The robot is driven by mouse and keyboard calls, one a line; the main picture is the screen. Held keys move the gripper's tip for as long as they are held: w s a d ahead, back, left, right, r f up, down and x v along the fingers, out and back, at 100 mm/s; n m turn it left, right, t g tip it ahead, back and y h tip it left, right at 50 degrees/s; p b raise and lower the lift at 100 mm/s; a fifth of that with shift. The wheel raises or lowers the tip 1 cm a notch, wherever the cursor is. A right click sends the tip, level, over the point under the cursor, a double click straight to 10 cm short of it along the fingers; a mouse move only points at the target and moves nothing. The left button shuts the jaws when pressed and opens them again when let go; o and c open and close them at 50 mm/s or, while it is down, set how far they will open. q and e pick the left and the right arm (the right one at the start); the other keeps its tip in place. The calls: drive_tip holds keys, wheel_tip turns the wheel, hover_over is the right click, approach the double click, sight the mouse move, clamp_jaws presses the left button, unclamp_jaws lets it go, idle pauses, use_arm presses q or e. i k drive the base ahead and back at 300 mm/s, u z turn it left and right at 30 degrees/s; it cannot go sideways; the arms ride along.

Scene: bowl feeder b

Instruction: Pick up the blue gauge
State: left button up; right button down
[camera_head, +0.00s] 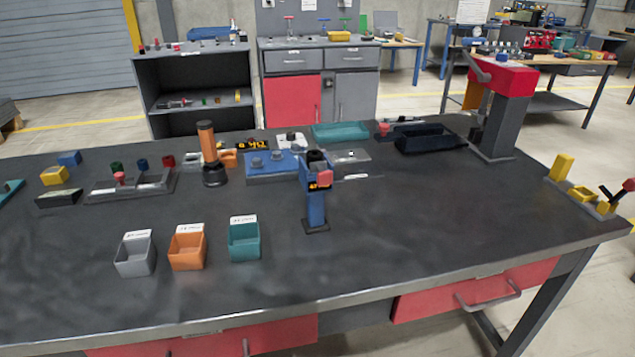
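A blue upright device (316,208), which looks like the blue gauge, stands on a small dark base near the middle of the dark workbench. Its head has a black top, an orange mark and a red part on the right side. It stands upright and partly covers a flat blue plate with round knobs (262,170) behind it. I cannot read any dial on it. Neither of my grippers shows in the head view.
Grey (134,256), orange (187,250) and teal (244,240) labelled bins stand front left of the device. An orange-and-black cylinder (208,150) stands behind them. A red-topped press (500,110) is at the back right. The bench is clear to the device's right and front.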

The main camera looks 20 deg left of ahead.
sight(316, 221)
drive_tip(key=z, duration=1.35)
drive_tip(key=i, duration=0.7)
drive_tip(key=u, duration=2.45)
drive_tip(key=k, duration=0.3)
drive_tip(key=u, duration=0.1)
